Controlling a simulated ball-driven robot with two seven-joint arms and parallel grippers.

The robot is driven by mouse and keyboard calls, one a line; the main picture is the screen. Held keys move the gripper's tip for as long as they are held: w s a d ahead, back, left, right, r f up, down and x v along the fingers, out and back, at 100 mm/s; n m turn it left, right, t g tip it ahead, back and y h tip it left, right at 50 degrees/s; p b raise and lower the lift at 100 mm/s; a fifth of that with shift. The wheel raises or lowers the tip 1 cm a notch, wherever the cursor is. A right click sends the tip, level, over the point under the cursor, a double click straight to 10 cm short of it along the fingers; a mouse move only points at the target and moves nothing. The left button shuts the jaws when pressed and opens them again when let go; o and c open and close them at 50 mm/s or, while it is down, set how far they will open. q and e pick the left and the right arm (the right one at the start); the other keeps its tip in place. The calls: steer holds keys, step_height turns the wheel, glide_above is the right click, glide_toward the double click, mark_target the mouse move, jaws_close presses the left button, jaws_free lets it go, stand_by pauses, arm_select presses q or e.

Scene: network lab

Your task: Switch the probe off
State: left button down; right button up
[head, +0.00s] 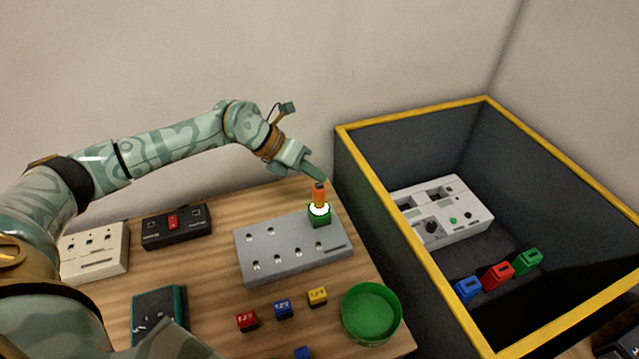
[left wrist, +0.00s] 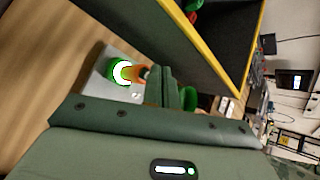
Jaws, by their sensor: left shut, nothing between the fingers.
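The probe (head: 319,196) stands upright at the back right corner of a grey panel (head: 290,258). It has a green base, a bright white glowing ring and an orange upper part with a dark top. It also shows in the left wrist view (left wrist: 122,72), ring lit. My left gripper (head: 318,175) is shut and empty, its fingertips just above the probe's top; I cannot tell if they touch it. Its closed fingers also show in the left wrist view (left wrist: 162,88), beside the orange end. My right gripper is not in view.
A deep dark bin with a yellow rim (head: 405,236) stands right of the table, holding a white device (head: 455,205) and coloured blocks. A green bowl (head: 371,312) and small coloured blocks lie in front of the panel. Other control boxes, including a black one (head: 176,226), stand left.

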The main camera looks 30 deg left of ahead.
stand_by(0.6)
arm_select(q)
steer(key=shift+f, duration=0.45)
steer(key=shift+f, duration=0.15)
stand_by(0.4)
steer(key=shift+r+p, duration=0.4)
steer(key=shift+r, duration=0.25)
steer(key=shift+r, duration=0.1)
step_height(320, 180, up, 6)
steer(key=p, duration=0.4)
steer(key=shift+p, duration=0.35)
